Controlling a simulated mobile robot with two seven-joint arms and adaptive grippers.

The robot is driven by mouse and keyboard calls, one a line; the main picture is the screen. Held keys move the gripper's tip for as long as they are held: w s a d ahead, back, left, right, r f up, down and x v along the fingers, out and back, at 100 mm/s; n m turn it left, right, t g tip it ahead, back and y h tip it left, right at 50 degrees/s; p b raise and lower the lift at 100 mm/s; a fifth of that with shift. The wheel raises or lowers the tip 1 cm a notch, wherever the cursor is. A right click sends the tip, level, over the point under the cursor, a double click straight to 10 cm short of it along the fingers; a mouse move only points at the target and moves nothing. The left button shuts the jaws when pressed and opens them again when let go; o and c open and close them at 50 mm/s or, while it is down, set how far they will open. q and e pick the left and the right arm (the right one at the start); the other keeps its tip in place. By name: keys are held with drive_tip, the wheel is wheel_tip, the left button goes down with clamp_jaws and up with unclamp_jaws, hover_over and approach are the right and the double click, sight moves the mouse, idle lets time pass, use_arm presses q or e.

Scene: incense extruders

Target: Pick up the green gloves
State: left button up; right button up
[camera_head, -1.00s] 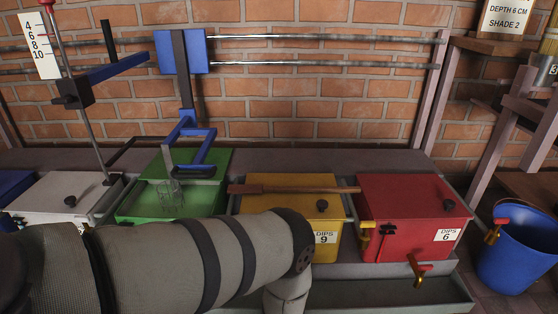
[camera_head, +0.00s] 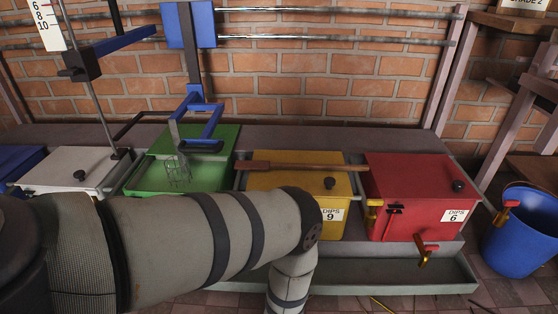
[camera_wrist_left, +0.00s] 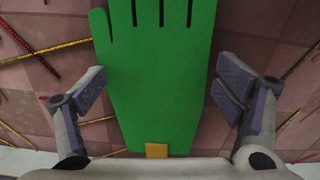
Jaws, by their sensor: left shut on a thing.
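The green gloves (camera_wrist_left: 160,75) show in the left wrist view as a flat green glove shape with a small tan tab (camera_wrist_left: 156,150) at its near end. Its finger ends run off the top edge. My left gripper (camera_wrist_left: 160,85) has one finger on either side of the glove and is shut on it. In the head view my left arm crosses from the left and bends down at the bottom; its gripper and the gloves are out of that view. My right gripper is in neither view.
A row of lidded vats stands by the brick wall: white (camera_head: 71,170), green (camera_head: 185,172), yellow (camera_head: 302,181) and red (camera_head: 415,192). A grey trough (camera_head: 385,273) runs in front. A blue bucket (camera_head: 522,245) stands at right. Thin sticks (camera_wrist_left: 70,45) lie on the tiled floor.

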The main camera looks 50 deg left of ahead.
use_arm(q)
drive_tip(key=r, duration=0.1)
drive_tip(key=d+r+p, duration=0.1)
drive_tip(key=shift+w+r, duration=0.15)
drive_tip(key=shift+r, duration=0.25)
clamp_jaws()
drive_tip(key=d+r+p, duration=0.1)
drive_tip(key=d+r, duration=0.1)
drive_tip(key=d+r+p, duration=0.1)
drive_tip(key=d+r, duration=0.1)
drive_tip(key=r, duration=0.1)
drive_tip(key=shift+w, duration=0.2)
drive_tip(key=d+r, duration=0.3)
drive_tip(key=d, duration=0.6)
drive_tip(key=shift+w+r+p, duration=0.15)
drive_tip(key=shift+p, duration=0.3)
drive_tip(key=o, duration=0.7)
unclamp_jaws()
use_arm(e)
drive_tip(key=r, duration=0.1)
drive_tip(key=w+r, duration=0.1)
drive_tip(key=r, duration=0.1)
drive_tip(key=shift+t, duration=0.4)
use_arm(q)
drive_tip(key=shift+r, duration=0.1)
